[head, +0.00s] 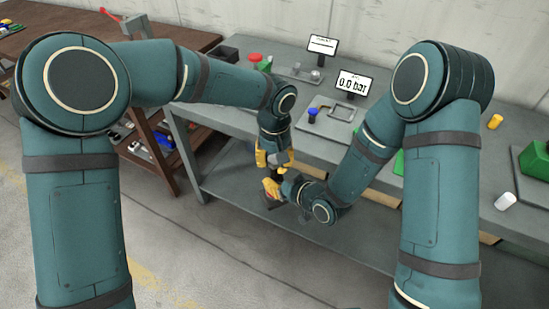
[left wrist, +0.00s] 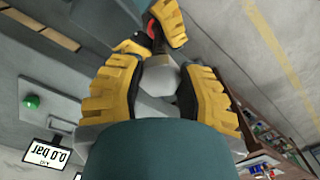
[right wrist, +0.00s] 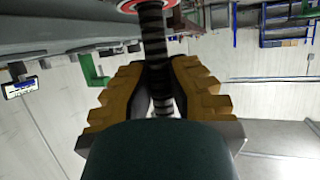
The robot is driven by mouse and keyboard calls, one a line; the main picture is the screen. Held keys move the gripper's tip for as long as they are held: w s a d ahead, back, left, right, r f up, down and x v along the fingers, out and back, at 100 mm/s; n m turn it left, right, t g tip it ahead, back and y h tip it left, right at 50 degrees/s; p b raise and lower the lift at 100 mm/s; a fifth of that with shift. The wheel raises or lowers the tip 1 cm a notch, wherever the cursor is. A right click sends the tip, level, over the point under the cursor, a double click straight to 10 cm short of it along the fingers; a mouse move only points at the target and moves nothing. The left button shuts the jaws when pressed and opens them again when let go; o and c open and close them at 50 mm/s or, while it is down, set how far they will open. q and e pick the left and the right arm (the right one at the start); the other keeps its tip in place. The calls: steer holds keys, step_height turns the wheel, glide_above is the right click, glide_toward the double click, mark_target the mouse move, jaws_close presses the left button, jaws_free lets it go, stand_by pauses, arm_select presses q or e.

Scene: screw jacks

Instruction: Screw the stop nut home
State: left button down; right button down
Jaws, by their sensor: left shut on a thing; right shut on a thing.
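My left gripper (head: 268,157) is above my right gripper (head: 271,186), in front of the grey bench. In the left wrist view the left gripper's yellow fingers (left wrist: 163,88) are shut on a pale grey faceted piece (left wrist: 160,76); I cannot tell whether this is the stop nut. The right gripper's fingers (left wrist: 160,28) show beyond it, near a small red part. In the right wrist view the right gripper (right wrist: 160,92) is shut around a dark threaded screw (right wrist: 152,45). A red-edged disc (right wrist: 136,5) sits around the screw at the top edge. The fingers hide part of the screw.
A brown table (head: 60,45) stands left.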

arm_select(q)
steer(key=c, duration=0.6)
jaws_free()
steer(key=shift+r, duration=2.3)
